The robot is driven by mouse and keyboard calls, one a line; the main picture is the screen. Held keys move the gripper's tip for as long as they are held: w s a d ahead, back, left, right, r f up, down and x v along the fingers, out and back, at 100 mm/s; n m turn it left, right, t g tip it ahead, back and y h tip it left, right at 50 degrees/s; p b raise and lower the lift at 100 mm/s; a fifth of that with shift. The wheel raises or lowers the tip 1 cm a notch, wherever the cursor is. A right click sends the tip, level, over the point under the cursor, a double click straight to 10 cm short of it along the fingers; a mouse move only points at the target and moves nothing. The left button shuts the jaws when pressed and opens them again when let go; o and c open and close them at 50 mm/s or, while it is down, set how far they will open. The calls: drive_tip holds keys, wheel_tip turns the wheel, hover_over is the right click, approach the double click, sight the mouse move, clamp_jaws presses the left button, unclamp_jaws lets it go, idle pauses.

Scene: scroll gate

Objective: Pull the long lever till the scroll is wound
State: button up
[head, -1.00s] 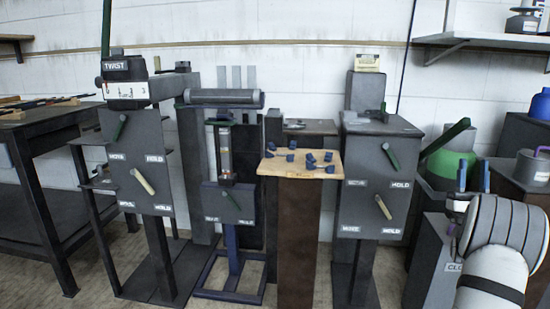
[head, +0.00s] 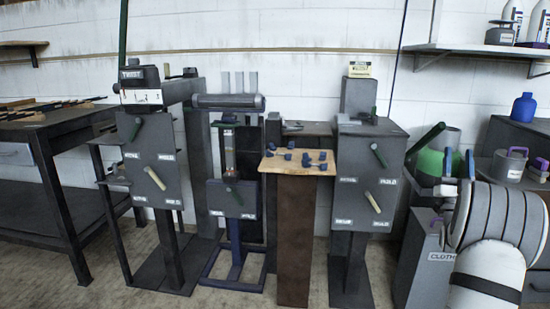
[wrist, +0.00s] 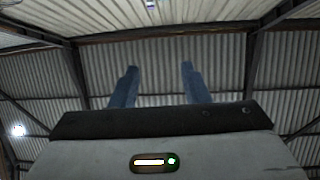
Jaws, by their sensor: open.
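A grey horizontal roller (head: 228,102), which may be the scroll, lies across the top of a blue-framed stand in the head view. Which handle is the long lever is unclear. A tall thin green bar (head: 122,35) rises at the left machine, and a thick green handle (head: 426,140) slants up at the right near a green drum. The left machine (head: 152,160) and right machine (head: 365,180) each carry a short green and a cream lever.
A wooden-topped pedestal (head: 297,170) with small blue pieces stands between the machines. A dark workbench (head: 40,125) is at left. A wall shelf (head: 480,48) with bottles is at upper right. A grey box marked "CLOTH" (head: 420,275) stands near my arm. Some floor shows in front.

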drive_tip(key=w+a+r+g+y+p, duration=0.2)
drive_tip(key=w+a+r+g+p, duration=0.35)
drive_tip(key=a+r+p, duration=0.35)
drive_tip(key=s+a+r+n+g+y+p, duration=0.1)
drive_tip(key=s+a+r+g+y+p, duration=0.15)
drive_tip(key=a+p, duration=0.3)
drive_tip(key=s+a+r+g+y+p, duration=0.1)
drive_tip(key=a+r+g+p, duration=0.1)
drive_tip(key=a+g+p, duration=0.3)
drive_tip(key=s+a+n+g+y+p, duration=0.1)
drive_tip(key=s+a+g+p, duration=0.3)
drive_tip(key=s, duration=0.6)
drive_tip(key=s+a+r+n+g+y+p, duration=0.1)
drive_tip(key=s+a+n+g+y+p, duration=0.1)
drive_tip(key=s+a+g+p, duration=0.2)
drive_tip(key=s+a+n+g+y+p, duration=0.1)
drive_tip(key=s+a+g+p, duration=0.3)
drive_tip(key=s, duration=1.3)
drive_tip(key=a+p, duration=0.4)
drive_tip(key=a, duration=0.2)
drive_tip(key=shift+s+a+r+n, duration=0.3)
drive_tip(key=shift+s+a+r, duration=0.05)
drive_tip(key=shift+y, duration=0.25)
drive_tip(key=shift+c, duration=0.4)
drive_tip(key=shift+c, duration=0.2)
